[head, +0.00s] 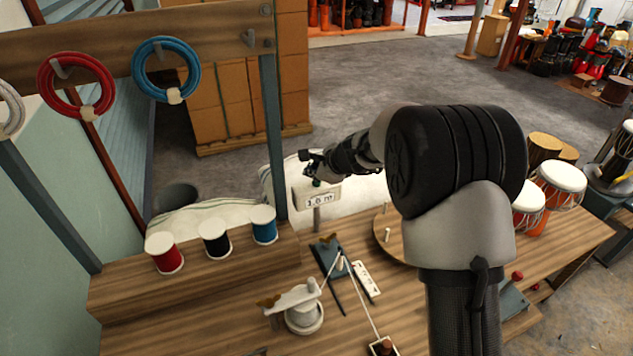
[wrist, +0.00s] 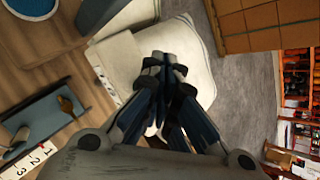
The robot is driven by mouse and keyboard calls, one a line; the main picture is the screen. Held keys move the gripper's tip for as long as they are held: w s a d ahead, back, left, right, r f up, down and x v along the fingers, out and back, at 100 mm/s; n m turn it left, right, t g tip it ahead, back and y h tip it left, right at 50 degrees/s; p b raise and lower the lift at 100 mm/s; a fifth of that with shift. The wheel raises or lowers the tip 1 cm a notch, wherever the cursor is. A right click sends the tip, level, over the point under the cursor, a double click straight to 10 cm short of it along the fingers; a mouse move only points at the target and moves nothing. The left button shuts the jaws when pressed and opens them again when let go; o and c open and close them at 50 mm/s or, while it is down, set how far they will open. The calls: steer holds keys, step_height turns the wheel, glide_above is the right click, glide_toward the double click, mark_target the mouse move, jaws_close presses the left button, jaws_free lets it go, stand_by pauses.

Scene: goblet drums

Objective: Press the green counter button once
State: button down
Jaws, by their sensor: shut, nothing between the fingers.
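My gripper (head: 312,173) is shut and empty, pointing down just above the button. I cannot tell whether it touches. In the wrist view my shut gripper (wrist: 165,62) fills the middle, over pale surfaces, and hides the button.
On the workbench stand red (head: 164,254), black (head: 214,239) and blue (head: 263,225) thread spools, a winding device (head: 303,315) and a round wooden disc (head: 382,238). Goblet drums (head: 561,184) stand at right. Cream sacks (wrist: 198,58) lie behind the counter. Rope coils (head: 166,69) hang at upper left.

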mark_target(314, 182)
steer(key=shift+f+b, duration=0.4)
steer(key=shift+f, duration=0.1)
steer(key=shift+r, duration=0.1)
stand_by(0.4)
steer(key=shift+r+p, duration=0.9)
step_height(314, 182, up, 5)
steer(key=p, duration=0.4)
steer(key=shift+p, duration=0.3)
